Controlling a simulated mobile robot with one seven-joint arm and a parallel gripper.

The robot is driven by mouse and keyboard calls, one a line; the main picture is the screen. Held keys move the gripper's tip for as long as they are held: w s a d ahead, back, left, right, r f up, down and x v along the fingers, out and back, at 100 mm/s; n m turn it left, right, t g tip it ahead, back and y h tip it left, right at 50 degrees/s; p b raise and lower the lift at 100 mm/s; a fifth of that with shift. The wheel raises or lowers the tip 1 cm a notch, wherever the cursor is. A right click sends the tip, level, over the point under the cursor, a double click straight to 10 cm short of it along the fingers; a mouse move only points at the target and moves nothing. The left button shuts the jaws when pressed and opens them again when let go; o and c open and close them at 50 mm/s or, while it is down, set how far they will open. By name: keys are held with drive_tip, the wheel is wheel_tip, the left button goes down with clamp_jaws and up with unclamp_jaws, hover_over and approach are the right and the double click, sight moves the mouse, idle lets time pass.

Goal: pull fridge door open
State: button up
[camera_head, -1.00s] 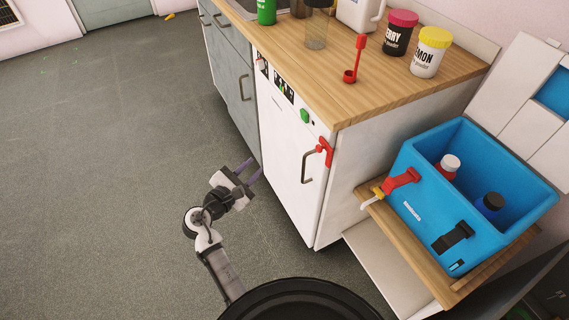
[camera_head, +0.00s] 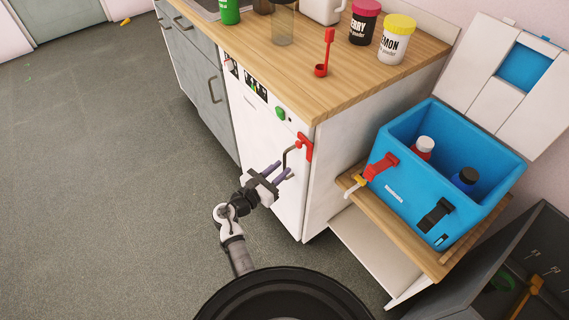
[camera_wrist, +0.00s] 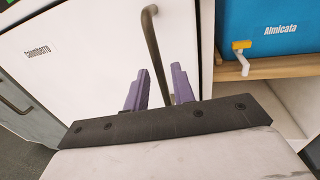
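The white fridge door (camera_head: 289,212) is shut, under the wooden counter; it also fills much of the wrist view (camera_wrist: 88,75). Its bent grey handle (camera_head: 286,156) stands upright near the door's right edge, beside a red latch piece (camera_head: 305,147). My gripper (camera_head: 283,171) is at the handle's lower part. In the wrist view the handle (camera_wrist: 153,40) runs down between my two purple fingers (camera_wrist: 160,82), which are open with a gap visible on both sides. The handle's lower end is hidden behind my gripper's dark plate.
A blue cooler box (camera_head: 397,211) with two bottles stands on a low wooden shelf (camera_head: 436,268) to the right. Jars, a green can (camera_head: 229,11) and a red stand (camera_head: 325,55) are on the counter (camera_head: 300,88). The floor (camera_head: 110,170) to the left is clear.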

drive_tip(key=shift+x, duration=1.4)
drive_tip(key=shift+c, duration=0.5)
drive_tip(key=shift+a, duration=0.1)
clamp_jaws()
